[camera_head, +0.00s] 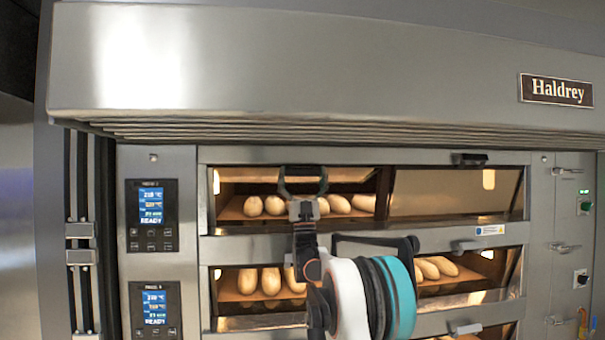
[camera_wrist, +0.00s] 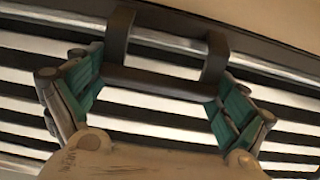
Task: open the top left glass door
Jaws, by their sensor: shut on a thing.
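The top left glass door is on the upper deck in the head view, left of a tinted top right door (camera_head: 455,192). Its dark loop handle (camera_head: 303,181) stands lower and looks larger than the right door's handle (camera_head: 469,159). The loaves behind it show clearly; the door looks tipped outward, though its angle is hard to judge. My gripper (camera_head: 303,208) is at the handle. In the wrist view, the teal-padded fingers (camera_wrist: 160,86) are closed on the two ends of the dark handle (camera_wrist: 119,38). The door's pane is hard to make out.
Lower deck doors with loaves (camera_head: 270,281) sit below, partly hidden by my arm. A steel hood (camera_head: 280,60) overhangs above. Control panels (camera_head: 151,217) are at the left, and a panel with switches (camera_head: 574,220) is at the right.

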